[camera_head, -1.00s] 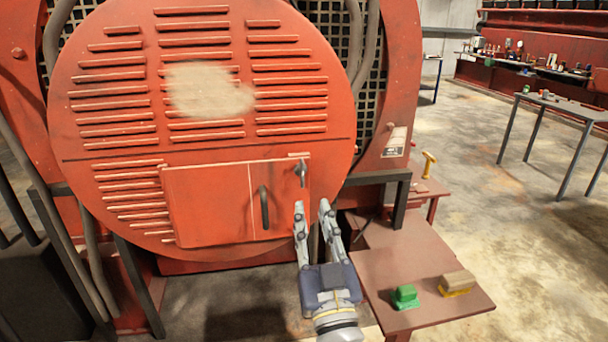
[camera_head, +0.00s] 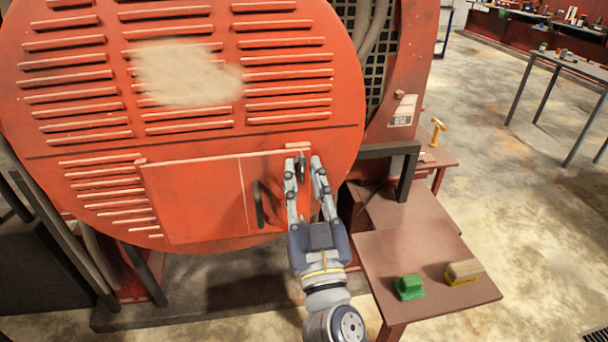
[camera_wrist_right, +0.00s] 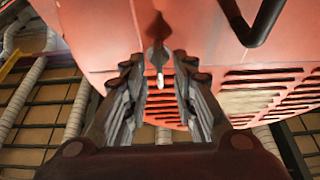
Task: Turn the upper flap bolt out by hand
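The upper flap bolt (camera_head: 301,161) is a small dark grey wing-shaped piece at the upper right corner of the red flap (camera_head: 195,200). It also shows in the right wrist view (camera_wrist_right: 158,52), hanging with a pale tip. My right gripper (camera_head: 304,168) is open, its fingertips on either side of the bolt in the head view. In the right wrist view the gripper (camera_wrist_right: 158,75) has the bolt between and just beyond its fingertips; I cannot tell whether they touch it. My left gripper is not in view.
A dark bar handle (camera_head: 258,205) sits on the flap, left of my right gripper. A brown side table (camera_head: 410,250) at the right holds a green block (camera_head: 409,288) and a yellow-and-tan brush-like block (camera_head: 464,272). A black bracket (camera_head: 405,165) juts out above it.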

